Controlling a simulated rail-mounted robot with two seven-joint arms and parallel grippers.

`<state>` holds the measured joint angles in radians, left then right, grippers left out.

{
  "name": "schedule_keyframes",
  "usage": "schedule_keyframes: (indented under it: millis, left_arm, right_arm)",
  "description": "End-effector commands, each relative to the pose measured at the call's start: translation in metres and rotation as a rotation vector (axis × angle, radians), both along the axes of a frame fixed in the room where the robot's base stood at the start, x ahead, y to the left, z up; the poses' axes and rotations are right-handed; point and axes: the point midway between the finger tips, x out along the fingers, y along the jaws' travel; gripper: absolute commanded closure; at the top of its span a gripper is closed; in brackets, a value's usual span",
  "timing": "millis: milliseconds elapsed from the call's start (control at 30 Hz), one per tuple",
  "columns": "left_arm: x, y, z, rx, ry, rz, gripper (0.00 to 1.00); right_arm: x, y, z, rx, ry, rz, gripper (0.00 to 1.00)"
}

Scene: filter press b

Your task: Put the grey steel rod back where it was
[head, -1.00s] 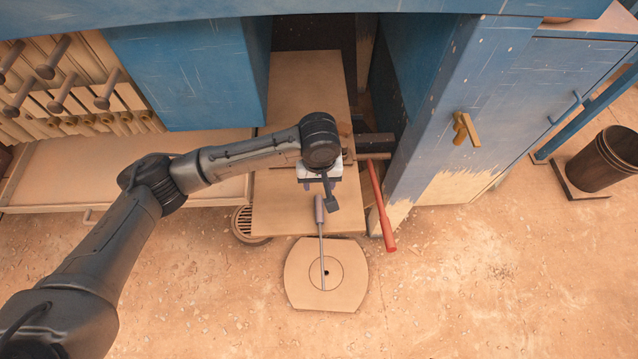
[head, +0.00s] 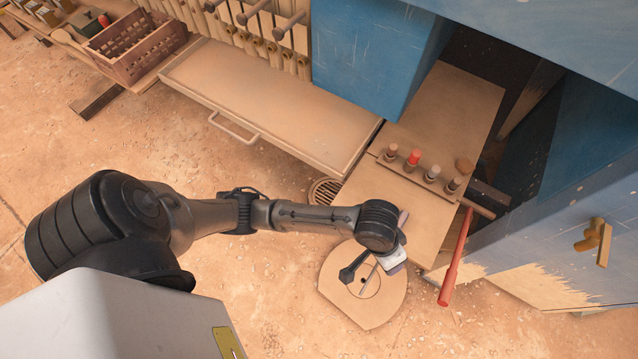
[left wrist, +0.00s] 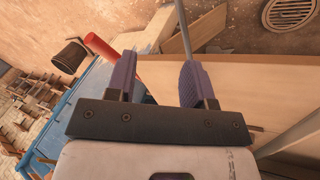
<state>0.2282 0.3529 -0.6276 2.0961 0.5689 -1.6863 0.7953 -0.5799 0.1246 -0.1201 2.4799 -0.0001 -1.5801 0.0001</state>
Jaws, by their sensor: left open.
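The grey steel rod (head: 367,279) shows as a short thin length at the hole in the tan round floor plate (head: 337,279). My arm and gripper hide its upper part in the head view. In the left wrist view a grey rod (left wrist: 184,25) runs down from the top edge to the right finger; I cannot tell whether they touch. My left gripper (head: 402,243) is open, with purple fingers, over the plate's far side. Its fingers (left wrist: 155,82) are spread apart in the wrist view. My right gripper is not in view.
A red handle (head: 456,258) slants beside the blue machine's right post. A tan board (head: 447,110) carries a row of several pegs (head: 432,175). A tan tray (head: 265,105) and a floor grate (head: 325,190) lie to the left. The floor left of my arm is open.

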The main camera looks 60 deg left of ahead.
Motion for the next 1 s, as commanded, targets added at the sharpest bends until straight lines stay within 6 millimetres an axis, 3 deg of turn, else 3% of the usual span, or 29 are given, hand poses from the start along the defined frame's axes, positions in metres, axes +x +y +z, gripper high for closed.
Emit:
schedule_keyframes:
  millis: [33, 167, 400, 600, 767, 1000]
  left_arm:
    - [-0.017, 0.002, -0.007, -0.018, -0.019, -0.012, 0.52]
    - [-0.049, 0.021, -0.018, -0.005, -0.098, -0.035, 0.52]
    - [-0.110, 0.077, -0.033, 0.139, -0.172, -0.045, 0.52]
    - [-0.149, 0.116, -0.036, 0.265, -0.174, -0.059, 0.52]
    - [-0.163, 0.130, -0.036, 0.318, -0.167, -0.069, 0.52]
    - [-0.165, 0.133, -0.036, 0.328, -0.166, -0.073, 0.52]
  right_arm:
    - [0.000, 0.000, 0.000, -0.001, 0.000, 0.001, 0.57]
    - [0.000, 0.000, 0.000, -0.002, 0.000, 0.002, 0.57]
    - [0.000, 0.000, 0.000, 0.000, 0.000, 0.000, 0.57]
    - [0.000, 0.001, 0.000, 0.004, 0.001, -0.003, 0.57]
    - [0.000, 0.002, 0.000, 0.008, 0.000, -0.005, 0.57]
    - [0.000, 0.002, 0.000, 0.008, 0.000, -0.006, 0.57]
